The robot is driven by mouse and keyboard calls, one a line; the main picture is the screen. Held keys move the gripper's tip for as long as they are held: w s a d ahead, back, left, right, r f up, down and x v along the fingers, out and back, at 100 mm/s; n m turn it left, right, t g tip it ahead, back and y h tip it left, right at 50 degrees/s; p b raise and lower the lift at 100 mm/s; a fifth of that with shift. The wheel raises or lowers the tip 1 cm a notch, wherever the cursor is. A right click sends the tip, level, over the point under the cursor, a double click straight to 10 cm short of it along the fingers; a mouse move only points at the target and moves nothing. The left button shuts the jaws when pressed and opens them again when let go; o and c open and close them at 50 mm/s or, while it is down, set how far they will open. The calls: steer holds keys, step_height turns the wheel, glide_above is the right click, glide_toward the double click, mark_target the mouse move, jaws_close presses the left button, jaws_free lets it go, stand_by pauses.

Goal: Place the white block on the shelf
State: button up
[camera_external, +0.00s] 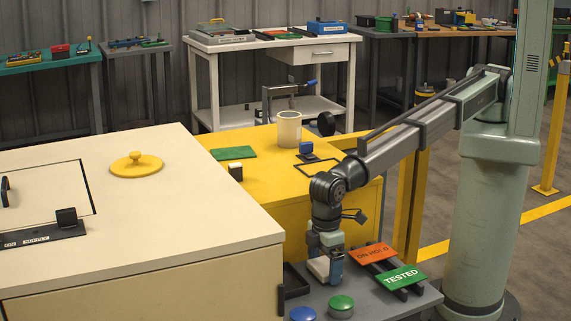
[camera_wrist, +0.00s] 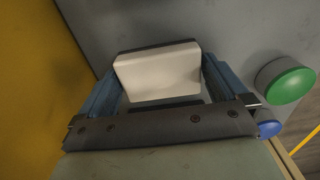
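A white block (camera_wrist: 158,74) lies between the two blue fingers of my gripper (camera_wrist: 160,88) in the wrist view, and both fingers appear to touch its sides. In the external view the white block (camera_external: 318,267) shows at the lower end of my gripper (camera_external: 328,262), low over a grey table. Whether the block touches that table cannot be told. A white bench at the back has a lower shelf (camera_external: 236,114); no shelf is labelled.
On the grey table are a green button (camera_external: 341,305), a blue button (camera_external: 303,314), and red ON-HOLD (camera_external: 373,253) and green TESTED (camera_external: 400,277) plates on dark rails. A cream cabinet (camera_external: 100,240) stands left. A beige cylinder (camera_external: 289,130) stands on the yellow worktop (camera_external: 262,190).

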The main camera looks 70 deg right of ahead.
mark_target(324, 265)
step_height(324, 265, up, 12)
steer(key=shift+r, duration=0.15)
stand_by(0.6)
